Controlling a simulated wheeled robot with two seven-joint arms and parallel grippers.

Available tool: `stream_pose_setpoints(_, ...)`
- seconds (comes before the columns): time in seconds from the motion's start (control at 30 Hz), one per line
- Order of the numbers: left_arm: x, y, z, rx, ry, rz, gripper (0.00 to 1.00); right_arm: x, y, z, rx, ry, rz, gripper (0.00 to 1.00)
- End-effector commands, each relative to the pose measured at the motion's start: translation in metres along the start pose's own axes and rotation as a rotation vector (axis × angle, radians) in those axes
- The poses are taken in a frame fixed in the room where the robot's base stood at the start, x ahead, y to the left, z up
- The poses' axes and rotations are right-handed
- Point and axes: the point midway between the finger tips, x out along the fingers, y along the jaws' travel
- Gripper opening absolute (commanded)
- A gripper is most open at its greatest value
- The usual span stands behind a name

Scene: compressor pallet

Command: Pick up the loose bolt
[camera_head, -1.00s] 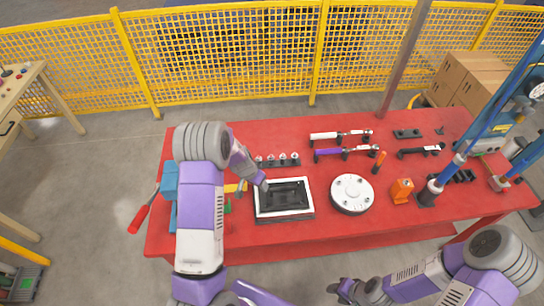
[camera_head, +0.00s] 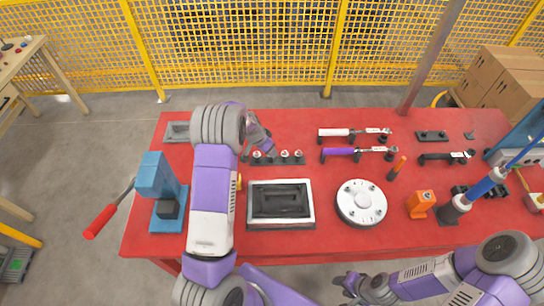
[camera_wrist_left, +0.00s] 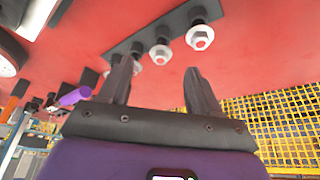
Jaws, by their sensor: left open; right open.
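Several silver-headed bolts stand upright in a row on a dark strip (camera_head: 278,160) behind the black tray; one is the bolt (camera_head: 285,155). In the left wrist view, bolts with pale nuts, such as this bolt (camera_wrist_left: 199,36), show beyond my fingertips. I cannot tell which one is the loose bolt. My left gripper (camera_head: 268,150) is open and empty beside the left end of the row, partly hiding it. Its two fingers (camera_wrist_left: 160,78) are spread in the left wrist view, with the bolts apart from them. My right gripper (camera_head: 345,286) is open, low in front of the table.
The red table (camera_head: 330,235) holds a white-rimmed black tray (camera_head: 252,205), a round white flange (camera_head: 361,202), a blue press (camera_head: 155,176), an orange block (camera_head: 421,203) and torque wrenches (camera_head: 352,152). A yellow fence (camera_head: 250,50) stands behind.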

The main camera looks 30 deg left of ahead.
Motion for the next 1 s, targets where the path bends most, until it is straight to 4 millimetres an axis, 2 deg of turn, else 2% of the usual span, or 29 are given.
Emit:
stream_pose_setpoints(0.4,0.053,-0.001,0.0,0.0,-0.002,-0.001,0.63,-0.002,-0.001,0.0,0.0,0.0,0.0,0.43)
stream_pose_setpoints(0.53,0.061,-0.001,0.0,0.0,-0.001,-0.001,0.63,-0.002,-0.001,0.0,0.0,0.0,0.0,0.43)
stream_pose_setpoints(0.77,0.062,-0.001,-0.001,0.0,0.0,-0.002,0.63,-0.002,-0.001,0.0,0.0,0.0,0.0,0.43)
stream_pose_setpoints(1.0,0.062,-0.001,-0.001,0.0,0.0,-0.001,0.28,-0.001,-0.001,0.0,0.0,0.0,0.0,0.43)
